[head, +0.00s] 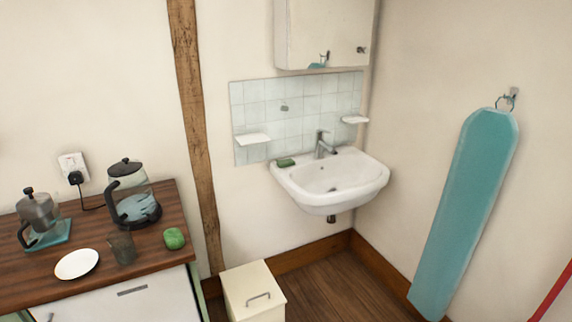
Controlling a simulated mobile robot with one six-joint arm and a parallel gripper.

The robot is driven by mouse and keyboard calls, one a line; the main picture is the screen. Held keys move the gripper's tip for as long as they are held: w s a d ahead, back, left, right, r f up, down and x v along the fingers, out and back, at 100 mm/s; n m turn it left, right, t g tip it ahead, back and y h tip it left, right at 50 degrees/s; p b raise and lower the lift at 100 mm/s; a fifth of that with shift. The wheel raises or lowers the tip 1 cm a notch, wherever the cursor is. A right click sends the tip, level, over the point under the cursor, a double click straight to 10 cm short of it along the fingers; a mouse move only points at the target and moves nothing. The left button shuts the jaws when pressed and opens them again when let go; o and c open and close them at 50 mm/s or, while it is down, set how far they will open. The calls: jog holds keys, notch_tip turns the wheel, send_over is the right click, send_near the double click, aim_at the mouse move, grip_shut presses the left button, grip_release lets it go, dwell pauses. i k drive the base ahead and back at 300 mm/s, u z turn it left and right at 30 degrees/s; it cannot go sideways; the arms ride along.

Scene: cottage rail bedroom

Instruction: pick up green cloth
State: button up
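A small flat green thing (285,162) lies on the back left rim of the white sink (330,205). It may be a folded green cloth, but it is too small to tell. A rounded bright green thing (174,239) sits near the right end of the wooden counter (75,282); I cannot tell what it is. A flat teal piece (62,232) lies under a metal coffee pot (38,212) on the counter. My gripper is not in this view.
The counter also holds a glass kettle (132,196), a smoky glass (122,248) and a white plate (77,264). A cream bin (254,292) stands below, right of the counter. A teal ironing board (465,210) hangs on the right wall. Wooden floor shows beneath the sink.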

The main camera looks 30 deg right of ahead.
aim_at(288, 162)
jog(key=u, duration=0.2)
jog(key=k, duration=0.5)
jog(key=z, duration=1.2)
jog(key=i, duration=1.3)
